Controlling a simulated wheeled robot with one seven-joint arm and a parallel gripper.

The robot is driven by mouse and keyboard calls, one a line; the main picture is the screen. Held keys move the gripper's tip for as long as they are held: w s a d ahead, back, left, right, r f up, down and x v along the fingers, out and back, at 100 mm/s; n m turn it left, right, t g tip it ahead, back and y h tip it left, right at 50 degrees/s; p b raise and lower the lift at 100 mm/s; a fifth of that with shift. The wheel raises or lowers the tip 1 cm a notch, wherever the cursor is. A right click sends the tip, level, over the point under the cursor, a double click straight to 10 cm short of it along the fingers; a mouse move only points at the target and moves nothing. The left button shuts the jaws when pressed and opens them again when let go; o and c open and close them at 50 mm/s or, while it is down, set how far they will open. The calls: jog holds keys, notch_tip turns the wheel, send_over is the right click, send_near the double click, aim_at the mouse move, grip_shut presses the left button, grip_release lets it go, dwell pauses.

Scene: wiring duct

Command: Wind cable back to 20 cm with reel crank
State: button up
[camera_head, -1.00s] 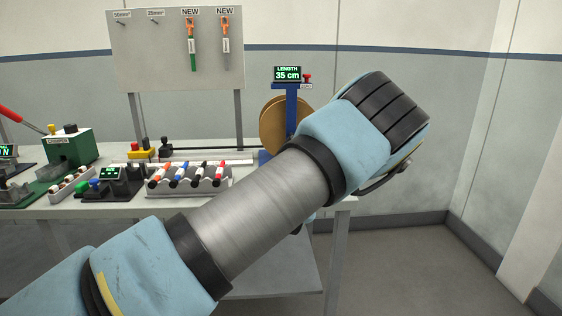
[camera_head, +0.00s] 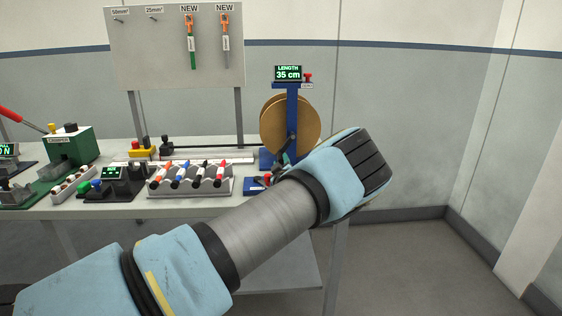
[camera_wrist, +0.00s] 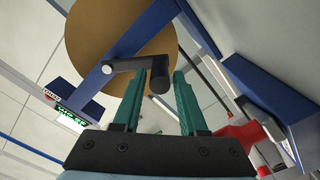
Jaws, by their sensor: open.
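The brown cable reel (camera_head: 308,118) stands on a blue post at the table's right end. Its black crank (camera_head: 291,143) shows on the front, with the lower part hard to make out near my wrist. The display (camera_head: 287,73) reads 35 cm. In the wrist view, my gripper (camera_wrist: 159,76) is open, its two teal fingers pointing toward the reel (camera_wrist: 105,28). The crank's black handle (camera_wrist: 158,72) lies between the fingertips, with visible gaps on both sides. I cannot tell how deep it sits between them. In the head view my arm mostly hides the gripper.
A blue block with a red part (camera_head: 262,185) sits by the reel's base; a red part (camera_wrist: 245,136) shows close to the right finger in the wrist view. A rack of coloured pieces (camera_head: 190,180) stands left. The floor at right is clear.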

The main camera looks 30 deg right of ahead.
jog(key=shift+c, duration=0.4)
grip_shut()
jog(key=shift+f, duration=0.1)
dwell(0.9)
